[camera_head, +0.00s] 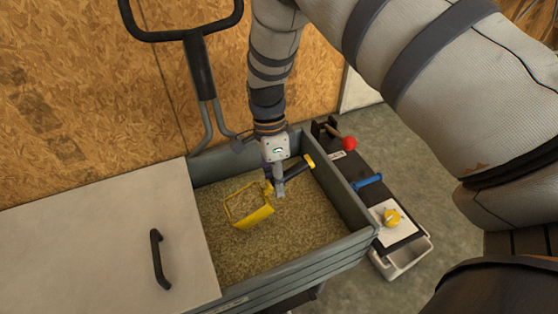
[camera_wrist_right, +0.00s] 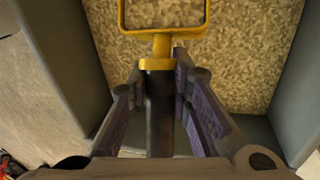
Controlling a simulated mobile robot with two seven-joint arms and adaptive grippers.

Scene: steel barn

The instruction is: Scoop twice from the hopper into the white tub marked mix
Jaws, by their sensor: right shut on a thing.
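The hopper (camera_head: 362,239) is a grey open bin with tan feed grain (camera_head: 295,223) in it. A yellow scoop (camera_head: 254,217) with a dark handle is in the hopper, its bowl over or at the grain; I cannot tell how deep it sits. My right gripper (camera_head: 277,188) is shut on the scoop's handle. In the right wrist view the dark handle runs between the fingers (camera_wrist_right: 160,112), and the yellow scoop (camera_wrist_right: 160,58) shows ahead of them with grain-coloured surface inside its frame. My left gripper is not in view. No tub marked mix can be made out.
A grey lid (camera_head: 95,245) with a dark handle covers the left side. A push handle (camera_head: 200,75) rises behind, before a chipboard wall. Right of the hopper stand a dark box with a red knob (camera_head: 349,143), a blue handle (camera_head: 367,181) and a white container (camera_head: 405,261).

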